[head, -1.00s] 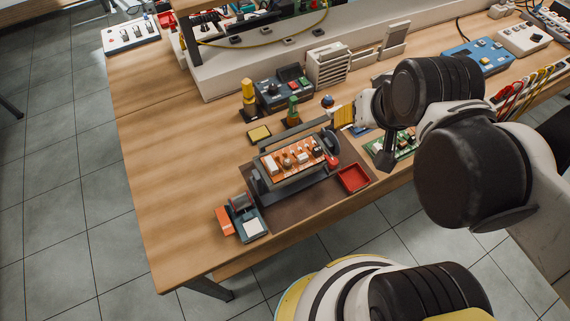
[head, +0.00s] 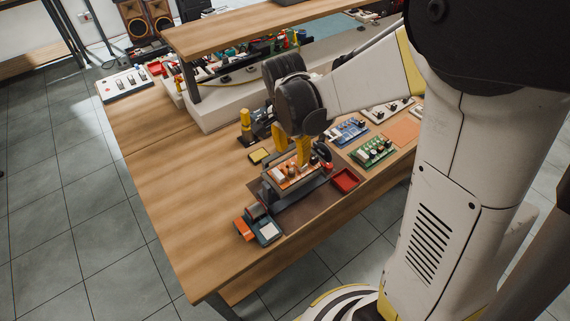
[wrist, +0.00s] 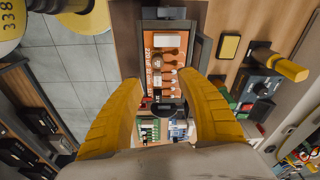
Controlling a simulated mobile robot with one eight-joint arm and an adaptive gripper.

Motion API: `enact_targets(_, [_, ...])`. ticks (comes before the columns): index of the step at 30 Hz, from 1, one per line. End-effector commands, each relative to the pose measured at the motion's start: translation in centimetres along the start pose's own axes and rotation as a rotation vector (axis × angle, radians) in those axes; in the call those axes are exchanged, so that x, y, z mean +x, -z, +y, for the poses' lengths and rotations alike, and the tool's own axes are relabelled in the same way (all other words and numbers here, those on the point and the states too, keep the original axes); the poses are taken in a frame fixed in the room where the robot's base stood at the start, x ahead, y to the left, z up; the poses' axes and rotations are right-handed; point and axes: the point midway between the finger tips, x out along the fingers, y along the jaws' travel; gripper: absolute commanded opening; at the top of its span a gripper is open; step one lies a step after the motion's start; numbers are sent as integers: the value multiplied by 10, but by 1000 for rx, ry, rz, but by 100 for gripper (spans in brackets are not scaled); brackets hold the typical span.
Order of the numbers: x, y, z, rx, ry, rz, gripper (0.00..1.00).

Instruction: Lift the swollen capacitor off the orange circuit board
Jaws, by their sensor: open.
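The orange circuit board (head: 289,183) sits in a dark holder on the brown mat, and it also shows in the wrist view (wrist: 152,34). Several small components stand on it, including round dark and copper-coloured ones; I cannot tell which is the swollen capacitor. My gripper (head: 292,152) points down over the board with its yellow fingers spread. In the wrist view, my gripper (wrist: 158,77) has one finger on each side of the board, with nothing clearly held between them. Part of the board is hidden behind a finger in the head view.
A red tray (head: 345,180) lies right of the holder. Green (head: 374,151) and blue (head: 347,131) boards lie farther right. A yellow-topped post (head: 246,122) and a yellow pad (head: 259,155) stand behind.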

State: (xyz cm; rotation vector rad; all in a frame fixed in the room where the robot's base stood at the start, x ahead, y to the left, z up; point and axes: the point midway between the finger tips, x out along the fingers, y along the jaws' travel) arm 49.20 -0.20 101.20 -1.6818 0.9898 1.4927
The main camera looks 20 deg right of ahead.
Motion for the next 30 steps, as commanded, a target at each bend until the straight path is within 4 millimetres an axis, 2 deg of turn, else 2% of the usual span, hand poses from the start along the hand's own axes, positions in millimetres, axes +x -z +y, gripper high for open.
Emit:
enact_targets(1, [11,0,0,0,0,0,45])
enact_targets(3, [19,0,0,0,1,0,45])
enact_targets(11, [37,-6,1,-2,1,0,45])
enact_targets(15, [60,-14,3,-3,2,1,45])
enact_targets(18, [73,-12,2,-1,2,1,45])
enact_targets(26, [74,-12,3,-2,2,1,44])
enact_targets(27, [74,-12,3,-2,2,1,31])
enact_targets(30, [74,-12,3,-2,2,1,4])
